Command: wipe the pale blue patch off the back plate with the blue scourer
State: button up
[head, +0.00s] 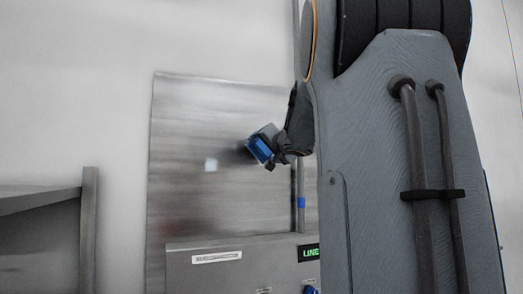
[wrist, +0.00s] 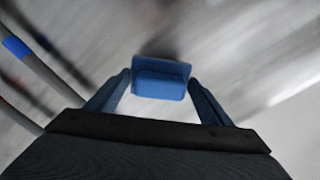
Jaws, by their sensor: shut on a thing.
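The back plate (head: 190,120) is a brushed metal sheet on the wall, left of centre in the head view. The pale blue patch (head: 211,165) is a small light square on it. My gripper (head: 268,149) is shut on the blue scourer (head: 259,150), to the right of the patch and a little higher. In the wrist view the scourer (wrist: 160,79) sits between both fingers, with the blurred metal plate beyond it. I cannot tell whether the scourer touches the plate. The patch cannot be made out in the wrist view.
A metal box (head: 230,262) with a white label and a green lit display (head: 310,252) stands below the plate. A vertical pipe with a blue band (head: 301,202) runs just right of my gripper. A metal frame (head: 88,230) is at the left. My arm hides the right side.

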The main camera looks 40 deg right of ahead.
jog(key=shift+v, duration=1.55)
jog(key=b, duration=1.1)
send_near(205, 166)
jog(key=shift+x, duration=2.1)
jog(key=shift+x, duration=0.95)
